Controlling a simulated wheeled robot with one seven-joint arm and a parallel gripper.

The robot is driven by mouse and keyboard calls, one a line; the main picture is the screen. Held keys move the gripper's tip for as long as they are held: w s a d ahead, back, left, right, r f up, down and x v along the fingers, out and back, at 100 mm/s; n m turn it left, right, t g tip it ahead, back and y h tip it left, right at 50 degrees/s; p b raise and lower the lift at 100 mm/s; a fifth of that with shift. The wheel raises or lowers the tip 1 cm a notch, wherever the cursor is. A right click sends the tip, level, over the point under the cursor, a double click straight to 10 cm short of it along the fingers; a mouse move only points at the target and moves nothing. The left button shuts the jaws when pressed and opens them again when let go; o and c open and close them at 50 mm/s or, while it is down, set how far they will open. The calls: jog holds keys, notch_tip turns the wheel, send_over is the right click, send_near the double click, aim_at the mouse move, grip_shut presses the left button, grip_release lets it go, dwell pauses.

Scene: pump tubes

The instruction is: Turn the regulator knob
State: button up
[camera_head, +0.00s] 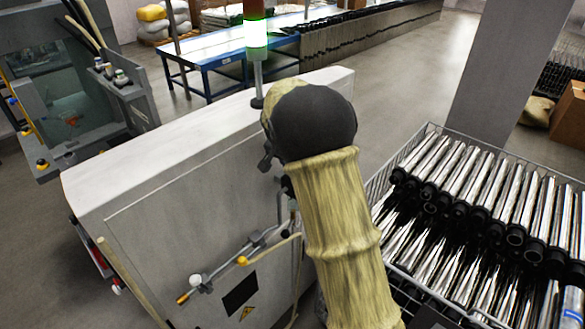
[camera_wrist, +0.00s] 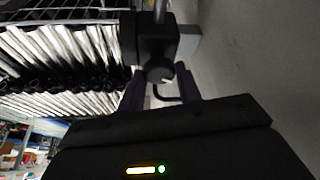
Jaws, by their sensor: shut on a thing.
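In the wrist view, the regulator knob (camera_wrist: 160,71) is a short black cylinder below a black block-shaped regulator body (camera_wrist: 153,38). My gripper (camera_wrist: 159,76) has one dark finger on each side of the knob and is shut on it. The knob's near end faces the camera, and I see no mark that tells how far it is turned. In the head view, my arm in its yellowish sleeve covers the gripper, and the knob is hidden behind it.
A large grey cabinet (camera_head: 190,170) with a lit green signal lamp (camera_head: 256,35) stands beside my arm. A thin pipe assembly (camera_head: 245,255) runs along its face. A wire crate (camera_head: 405,158) of shiny tubes (camera_head: 480,180) is close on the right. Open floor (camera_head: 395,95) lies behind.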

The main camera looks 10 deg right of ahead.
jog(key=shift+m, duration=0.3)
jog(key=o, duration=1)
jog(key=shift+c, duration=0.2)
jog(key=shift+r, duration=0.1)
jog(key=b+v, duration=0.3)
jog(key=v, duration=1.4)
jog(key=shift+a+b, duration=0.2)
jog(key=shift+b, duration=0.15)
jog(key=shift+r, duration=0.1)
